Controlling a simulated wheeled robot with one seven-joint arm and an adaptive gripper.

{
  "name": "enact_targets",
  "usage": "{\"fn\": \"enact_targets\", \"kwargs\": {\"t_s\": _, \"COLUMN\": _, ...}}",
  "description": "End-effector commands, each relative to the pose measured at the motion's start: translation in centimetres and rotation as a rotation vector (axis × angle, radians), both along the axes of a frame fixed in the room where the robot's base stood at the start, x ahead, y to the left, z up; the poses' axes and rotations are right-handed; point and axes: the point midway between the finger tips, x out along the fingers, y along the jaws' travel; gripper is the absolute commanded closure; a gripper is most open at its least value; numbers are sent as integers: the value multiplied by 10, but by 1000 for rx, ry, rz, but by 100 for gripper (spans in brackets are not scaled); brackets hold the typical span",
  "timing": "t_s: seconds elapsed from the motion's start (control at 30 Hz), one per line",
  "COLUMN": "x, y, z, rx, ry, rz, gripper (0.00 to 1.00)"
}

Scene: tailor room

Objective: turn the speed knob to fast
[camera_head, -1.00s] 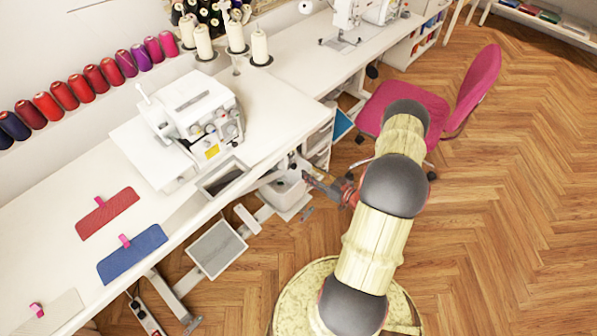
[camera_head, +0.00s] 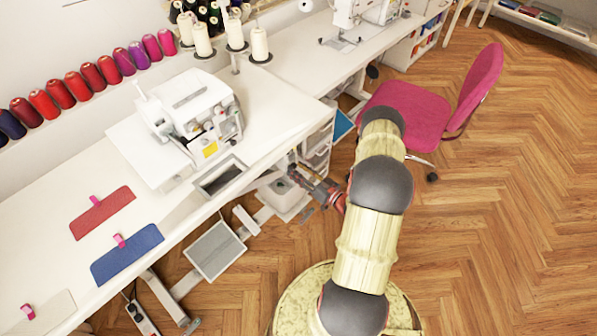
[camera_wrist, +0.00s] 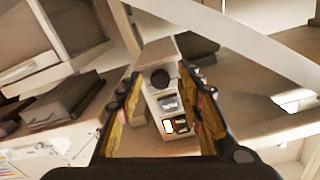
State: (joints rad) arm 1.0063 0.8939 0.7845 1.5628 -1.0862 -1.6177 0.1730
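In the wrist view a pale control box (camera_wrist: 153,106) lies between my gripper's fingers. It carries a round dark knob (camera_wrist: 160,78) near its upper end, a small label panel below that, and a lit orange and white part (camera_wrist: 175,125) lower down. The knob's setting cannot be read. My gripper (camera_wrist: 161,82) is open, with one finger on each side of the box; I see no contact with the knob. In the head view my gripper (camera_head: 300,174) is low beside the front edge of the white table (camera_head: 262,130); the knob does not show there.
A white overlock machine (camera_head: 198,105) stands on the table. Below the front edge are a grey-topped pedal plate (camera_head: 215,250) and a white bin-like unit (camera_head: 285,195). A pink chair (camera_head: 405,108) stands behind my arm. Wooden floor is free to the right.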

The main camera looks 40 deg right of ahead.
Motion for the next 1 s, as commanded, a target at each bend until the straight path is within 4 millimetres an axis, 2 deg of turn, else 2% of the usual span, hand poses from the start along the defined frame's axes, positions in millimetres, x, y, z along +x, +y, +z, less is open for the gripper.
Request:
{"fn": "enact_targets", "kwargs": {"t_s": 0.23, "x": 0, "y": 0, "z": 0, "rx": 0, "ry": 0, "rz": 0, "gripper": 65}}
{"fn": "enact_targets", "kwargs": {"t_s": 0.83, "x": 0, "y": 0, "z": 0, "rx": 0, "ry": 1, "rz": 0, "gripper": 99}}
{"fn": "enact_targets", "kwargs": {"t_s": 1.0, "x": 0, "y": 0, "z": 0, "rx": 0, "ry": 1, "rz": 0, "gripper": 100}}
